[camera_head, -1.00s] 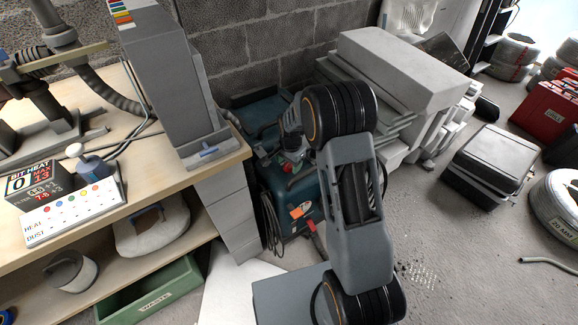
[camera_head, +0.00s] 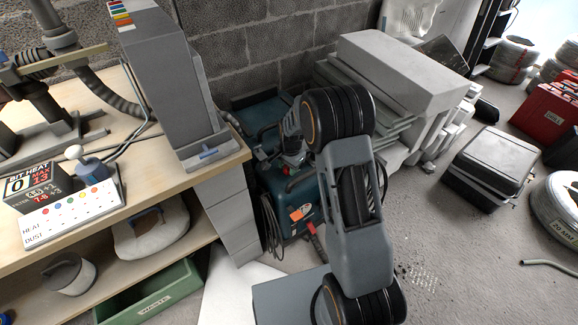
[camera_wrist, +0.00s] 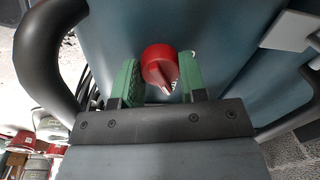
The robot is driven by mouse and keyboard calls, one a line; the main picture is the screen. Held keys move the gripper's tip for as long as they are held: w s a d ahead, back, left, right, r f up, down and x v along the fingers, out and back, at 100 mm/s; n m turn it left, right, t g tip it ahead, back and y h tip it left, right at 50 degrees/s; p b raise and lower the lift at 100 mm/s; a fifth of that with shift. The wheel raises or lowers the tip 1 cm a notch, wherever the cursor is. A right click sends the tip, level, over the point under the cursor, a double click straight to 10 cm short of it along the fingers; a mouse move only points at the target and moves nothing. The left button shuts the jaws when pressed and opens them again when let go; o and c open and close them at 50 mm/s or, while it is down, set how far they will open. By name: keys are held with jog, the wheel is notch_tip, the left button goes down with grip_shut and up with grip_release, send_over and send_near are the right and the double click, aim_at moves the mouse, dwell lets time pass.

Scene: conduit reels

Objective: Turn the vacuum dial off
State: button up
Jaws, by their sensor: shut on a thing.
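The red vacuum dial (camera_wrist: 159,66) sits on the blue-teal vacuum (camera_wrist: 225,40) in the wrist view. My gripper (camera_wrist: 159,82) has its two green fingers on either side of the dial, shut on it. A light pointer mark shows on the dial's lower edge, slanting a little to the right. In the head view the vacuum (camera_head: 305,190) stands on the floor between the bench and my arm. There, my arm hides part of the vacuum, and a bit of red shows near my gripper (camera_head: 291,163).
The workbench (camera_head: 180,180) with a grey block-shaped unit is at the left. A green waste bin (camera_head: 150,300) sits below it. Stacked grey slabs (camera_head: 400,65) stand behind my arm, and a black case (camera_head: 490,165) lies on open floor at the right. A dark hose (camera_wrist: 45,50) curves beside my gripper.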

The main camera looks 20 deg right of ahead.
jog(key=n+p, duration=0.2)
jog(key=n, duration=0.3)
jog(key=shift+r+n, duration=0.1)
jog(key=shift+n, duration=0.3)
jog(key=n+p, duration=0.1)
jog(key=n, duration=0.5)
jog(key=shift+w+g, duration=0.1)
jog(key=shift+g, duration=0.2)
dwell(0.4)
jog(key=o, duration=0.9)
jog(key=r+p, duration=0.1)
jog(key=r, duration=0.3)
jog(key=r+p, duration=0.1)
jog(key=r, duration=0.4)
jog(key=r+p, duration=0.1)
jog(key=r, duration=0.3)
jog(key=shift+d+r+p, duration=0.3)
jog(key=shift+d+r, duration=0.05)
jog(key=shift+d, duration=0.05)
